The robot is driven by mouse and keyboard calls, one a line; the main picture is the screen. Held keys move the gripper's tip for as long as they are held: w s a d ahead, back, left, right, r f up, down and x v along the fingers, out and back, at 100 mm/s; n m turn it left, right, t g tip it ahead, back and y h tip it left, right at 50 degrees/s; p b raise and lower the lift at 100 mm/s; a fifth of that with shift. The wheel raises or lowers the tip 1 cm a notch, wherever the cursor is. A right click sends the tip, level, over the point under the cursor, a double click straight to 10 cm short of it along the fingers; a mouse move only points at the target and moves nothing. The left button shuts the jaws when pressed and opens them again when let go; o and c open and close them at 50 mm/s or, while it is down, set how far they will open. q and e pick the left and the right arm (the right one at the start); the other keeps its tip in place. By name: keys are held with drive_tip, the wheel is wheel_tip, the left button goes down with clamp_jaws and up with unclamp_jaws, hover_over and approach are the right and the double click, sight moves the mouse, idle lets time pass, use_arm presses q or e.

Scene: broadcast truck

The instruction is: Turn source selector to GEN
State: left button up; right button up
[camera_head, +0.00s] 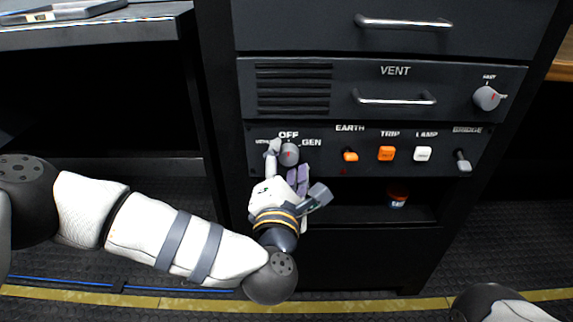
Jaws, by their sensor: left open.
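The source selector (289,154) is a round grey knob with a red mark, on the left of the dark switch panel. The label OFF stands above it and GEN to its right; a label on its left is partly hidden. The red mark sits near the knob's middle, and I cannot tell exactly which label it points to. My left gripper (287,164) is open at the knob, one finger on its left and the other at its lower right. I cannot tell whether the fingers touch it. Of my right arm only a part shows at the bottom right corner.
Right of the selector are an orange EARTH switch (350,155), an orange TRIP button (387,153), a white LAMP button (422,154) and a BRIDGE lever (462,160). Above is the VENT panel (455,80) with a handle and knob. A small jar (397,200) stands in the shelf below.

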use_arm(q)
drive_tip(key=c, duration=1.1)
drive_tip(key=shift+c, duration=0.2)
drive_tip(key=shift+r, duration=0.1)
use_arm(e)
drive_tip(key=shift+r, duration=0.15)
use_arm(q)
drive_tip(key=shift+r+m+p, duration=0.25)
drive_tip(key=shift+m+p, duration=0.55)
drive_tip(key=shift+p, duration=0.25)
drive_tip(key=m+p, duration=0.2)
drive_tip(key=shift+r+m+p, duration=0.1)
drive_tip(key=shift+m+p, duration=0.2)
drive_tip(key=m+p, duration=0.3)
drive_tip(key=shift+g, duration=0.3)
drive_tip(key=shift+m+y+p, duration=0.3)
drive_tip(key=shift+m+p, duration=0.85)
drive_tip(key=shift+m, duration=0.85)
use_arm(e)
wheel_tip(320, 180, up, 8)
drive_tip(key=w+t, duration=0.1)
drive_tip(key=w, duration=0.1)
drive_tip(key=shift+w+d, duration=0.15)
drive_tip(key=shift+w, duration=0.25)
use_arm(q)
drive_tip(key=shift+f, duration=0.25)
